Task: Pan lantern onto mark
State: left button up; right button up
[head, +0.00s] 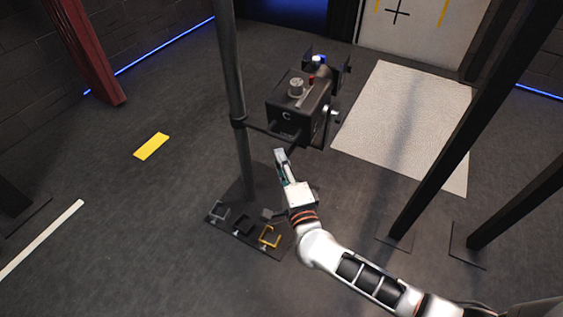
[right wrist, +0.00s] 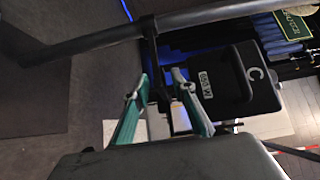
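The lantern (head: 300,108) is a black box marked C, with a silver knob and a small red part on top. It hangs on a bracket from a grey upright pole (head: 230,75). It also shows in the right wrist view (right wrist: 245,85). The mark (head: 397,12) is a black cross on a pale panel at the top right. My right gripper (head: 280,155) is just below and left of the lantern. In the right wrist view its two green fingers are apart, with a dark bar of the bracket (right wrist: 152,55) beyond and between them. I cannot tell if they touch it. My left gripper is out of view.
The pole's dark base plate (head: 245,205) holds several clamps, one of them yellow (head: 269,237). Dark posts (head: 465,125) stand at the right. A pale rectangle (head: 400,120) lies on the floor beyond the lantern. The floor at left is mostly clear, with a yellow strip (head: 151,146).

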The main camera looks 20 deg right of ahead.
jog(key=shift+s, duration=0.1)
jog(key=s, duration=0.7)
jog(key=shift+s+a, duration=0.15)
jog(key=shift+a, duration=0.3)
